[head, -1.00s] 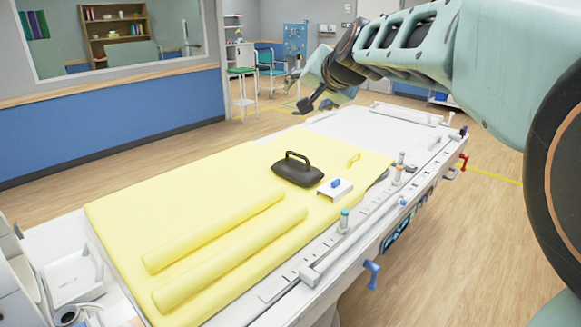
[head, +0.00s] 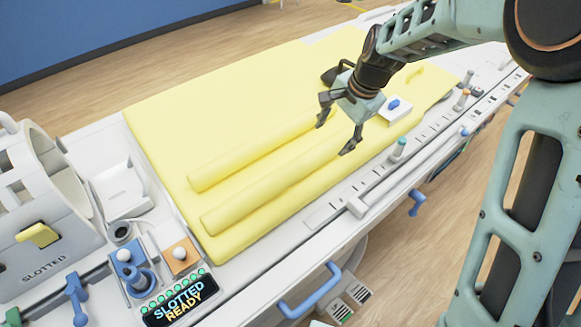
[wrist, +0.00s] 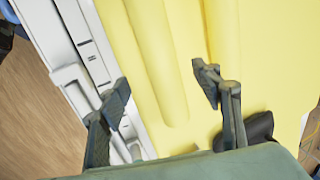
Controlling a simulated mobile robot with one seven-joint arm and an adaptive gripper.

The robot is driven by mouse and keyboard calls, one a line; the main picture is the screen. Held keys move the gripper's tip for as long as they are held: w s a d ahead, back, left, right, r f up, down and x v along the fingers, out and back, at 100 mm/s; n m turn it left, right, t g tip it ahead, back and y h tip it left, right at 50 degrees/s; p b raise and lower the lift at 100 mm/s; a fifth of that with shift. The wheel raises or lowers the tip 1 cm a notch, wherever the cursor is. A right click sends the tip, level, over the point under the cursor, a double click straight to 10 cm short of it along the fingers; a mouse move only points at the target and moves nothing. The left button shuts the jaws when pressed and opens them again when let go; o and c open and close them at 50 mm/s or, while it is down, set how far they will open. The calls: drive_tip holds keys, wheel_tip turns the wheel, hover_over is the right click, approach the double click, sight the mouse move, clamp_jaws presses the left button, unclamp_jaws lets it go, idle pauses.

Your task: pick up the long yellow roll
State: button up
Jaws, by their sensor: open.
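Two yellow rolls lie side by side on a yellow mattress (head: 160,125). The roll nearer the rail (head: 265,192) looks slightly longer than the farther roll (head: 245,157). My gripper (head: 338,134) is open and empty above the right ends of the rolls, which it partly hides in the head view. In the wrist view my gripper (wrist: 162,88) has its fingers on either side of the rail-side roll (wrist: 160,60), whose rounded end shows between them. The farther roll (wrist: 230,45) shows beyond the right finger. I cannot tell the height of the fingers exactly.
A dark handled block (head: 329,76) and a white box with a blue knob (head: 394,112) lie close to my gripper. A slotted rail with upright pegs (head: 399,147) runs along the near edge. A white slotted housing (head: 35,225) stands at the left.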

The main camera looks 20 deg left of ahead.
sight(326, 147)
drive_tip(key=shift+p+x, duration=0.7)
drive_tip(key=shift+x, duration=3.15)
drive_tip(key=shift+w+d, duration=0.1)
drive_tip(key=shift+w, duration=0.05)
drive_tip(key=c, duration=1.3)
